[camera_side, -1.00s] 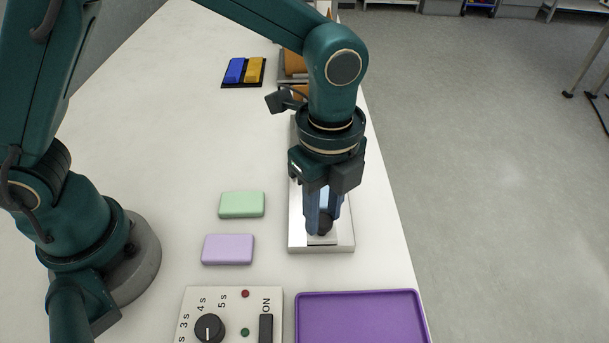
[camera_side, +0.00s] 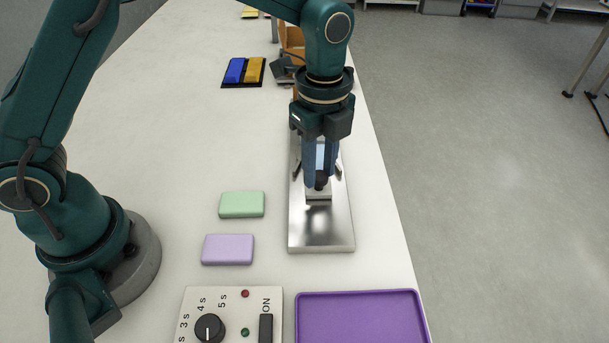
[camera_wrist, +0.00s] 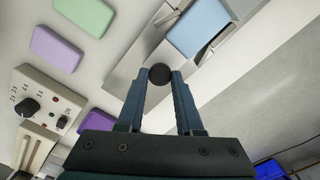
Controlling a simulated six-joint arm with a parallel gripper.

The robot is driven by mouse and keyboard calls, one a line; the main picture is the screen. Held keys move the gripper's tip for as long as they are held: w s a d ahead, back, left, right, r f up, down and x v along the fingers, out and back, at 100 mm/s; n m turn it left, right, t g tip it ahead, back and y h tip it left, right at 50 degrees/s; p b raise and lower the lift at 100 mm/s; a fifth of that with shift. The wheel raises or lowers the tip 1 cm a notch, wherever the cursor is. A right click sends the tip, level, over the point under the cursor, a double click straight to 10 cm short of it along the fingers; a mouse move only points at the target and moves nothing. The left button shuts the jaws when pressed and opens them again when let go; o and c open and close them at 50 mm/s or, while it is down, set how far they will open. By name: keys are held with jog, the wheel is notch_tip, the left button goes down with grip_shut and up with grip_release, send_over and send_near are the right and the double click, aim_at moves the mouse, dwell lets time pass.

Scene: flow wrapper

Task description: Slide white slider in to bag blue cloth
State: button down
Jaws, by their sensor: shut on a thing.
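My gripper (camera_side: 320,184) is shut on the black knob (camera_wrist: 160,74) of the white slider (camera_side: 319,195). The slider sits on the bare metal track (camera_side: 321,232), about midway along its visible length. The light blue cloth (camera_wrist: 198,27) lies on the track just beyond the knob, on the far side from the near track end. In the side view the cloth is mostly hidden behind my fingers. A bag cannot be made out; my arm covers the far end of the track.
A green cloth (camera_side: 242,204) and a lilac cloth (camera_side: 228,249) lie left of the track. A control panel (camera_side: 233,315) and an empty purple tray (camera_side: 360,318) are in front. Blue and yellow pieces rest on a black pad (camera_side: 244,85). An orange-brown part (camera_side: 292,38) stands at the back.

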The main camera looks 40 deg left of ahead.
jog(key=w+a, duration=0.6)
jog(key=shift+r, duration=0.1)
jog(key=shift+w+a, duration=0.1)
jog(key=shift+w, duration=0.05)
jog(key=c, duration=0.7)
grip_release()
jog(key=shift+c, duration=0.2)
jog(key=shift+o, duration=1)
jog(key=shift+r, duration=2.55)
